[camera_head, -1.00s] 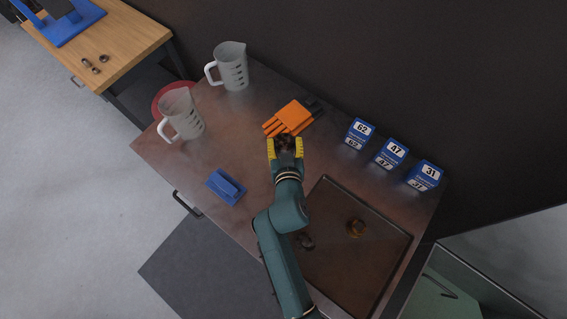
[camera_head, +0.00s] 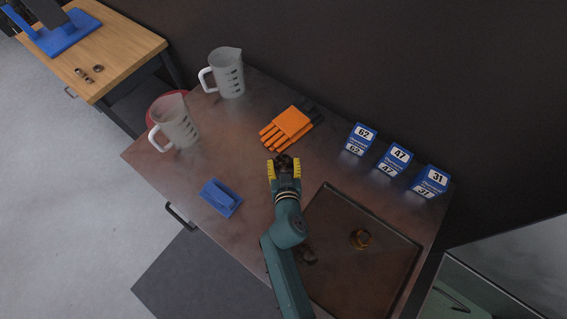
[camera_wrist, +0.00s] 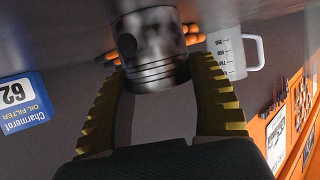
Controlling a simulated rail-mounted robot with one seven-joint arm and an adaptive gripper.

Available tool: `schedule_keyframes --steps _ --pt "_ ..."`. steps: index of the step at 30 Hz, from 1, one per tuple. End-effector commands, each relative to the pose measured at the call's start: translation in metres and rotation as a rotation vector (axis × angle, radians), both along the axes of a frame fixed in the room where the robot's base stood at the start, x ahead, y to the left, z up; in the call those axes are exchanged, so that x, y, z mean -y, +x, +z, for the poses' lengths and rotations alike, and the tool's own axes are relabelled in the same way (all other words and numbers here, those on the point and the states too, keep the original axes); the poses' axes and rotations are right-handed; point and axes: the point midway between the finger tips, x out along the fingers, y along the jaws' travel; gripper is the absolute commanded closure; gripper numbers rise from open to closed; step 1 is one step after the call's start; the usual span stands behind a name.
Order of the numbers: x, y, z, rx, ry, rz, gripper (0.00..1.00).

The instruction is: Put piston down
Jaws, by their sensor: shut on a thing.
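A metal piston (camera_wrist: 150,48) with ring grooves and a dark pin hole is between the yellow ribbed fingers of my gripper (camera_wrist: 158,100) in the wrist view. In the head view the piston (camera_head: 283,160) is a small dark shape between the fingertips of my gripper (camera_head: 284,168). My gripper is shut on it, over the middle of the metal workbench top (camera_head: 240,160), just below the orange gloves. I cannot tell whether the piston touches the bench.
Orange gloves (camera_head: 291,122) lie just beyond my gripper. Oil filter boxes (camera_head: 395,160) stand at the right. A dark tray (camera_head: 340,270) holds brown parts. Two measuring jugs (camera_head: 228,72) and a blue object (camera_head: 221,198) are at the left. Bare bench lies left of my gripper.

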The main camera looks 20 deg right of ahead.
Motion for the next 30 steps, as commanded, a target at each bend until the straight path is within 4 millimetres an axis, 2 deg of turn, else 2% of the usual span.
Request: schedule_keyframes --steps 1,4,5,16,30 --pt "0.000 0.000 -0.001 0.000 0.000 0.000 0.36" --pt "0.000 0.000 -0.001 0.000 0.000 0.000 0.16" --pt "0.000 0.000 -0.001 0.000 0.000 0.000 0.15" --pt "-0.001 -0.002 0.005 -0.001 -0.001 0.000 0.15" --pt "-0.035 -0.091 0.042 -0.001 -0.001 0.003 0.15"
